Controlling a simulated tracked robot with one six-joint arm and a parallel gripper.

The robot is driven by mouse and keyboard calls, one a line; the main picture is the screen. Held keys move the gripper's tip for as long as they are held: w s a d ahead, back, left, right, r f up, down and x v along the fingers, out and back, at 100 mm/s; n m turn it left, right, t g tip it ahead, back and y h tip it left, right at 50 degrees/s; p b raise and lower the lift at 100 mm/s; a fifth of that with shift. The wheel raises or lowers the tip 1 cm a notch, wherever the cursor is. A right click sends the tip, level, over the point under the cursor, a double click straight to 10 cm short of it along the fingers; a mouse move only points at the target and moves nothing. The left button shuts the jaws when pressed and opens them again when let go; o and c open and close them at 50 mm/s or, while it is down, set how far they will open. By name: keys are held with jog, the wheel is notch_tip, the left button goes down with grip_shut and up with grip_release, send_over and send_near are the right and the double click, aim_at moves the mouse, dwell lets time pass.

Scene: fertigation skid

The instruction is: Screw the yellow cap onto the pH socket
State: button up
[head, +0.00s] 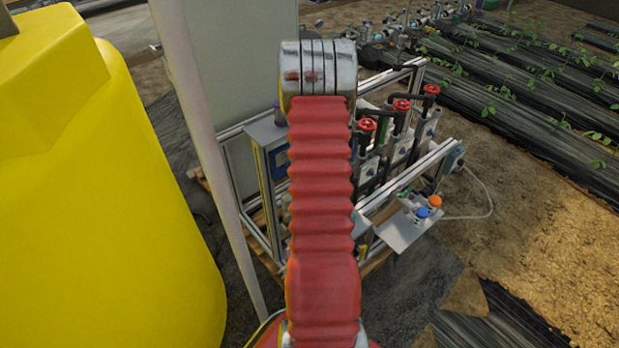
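My arm, with its red ribbed cover, rises through the middle of the view and hides part of the skid (408,188). My gripper is not in view. I cannot make out a yellow cap or the pH socket. A small pale shelf (397,236) sticks out at the skid's front right. On it are a blue round cap (422,213) and an orange round cap (435,202), side by side. Whatever lies behind my arm is hidden.
A large yellow tank (95,190) fills the left. A pale post (212,150) and grey panel (235,60) stand beside it. Red-handled valves (401,105) and a grey control box (268,150) are on the skid. Bare ground (545,220) lies right, with a hose (487,190).

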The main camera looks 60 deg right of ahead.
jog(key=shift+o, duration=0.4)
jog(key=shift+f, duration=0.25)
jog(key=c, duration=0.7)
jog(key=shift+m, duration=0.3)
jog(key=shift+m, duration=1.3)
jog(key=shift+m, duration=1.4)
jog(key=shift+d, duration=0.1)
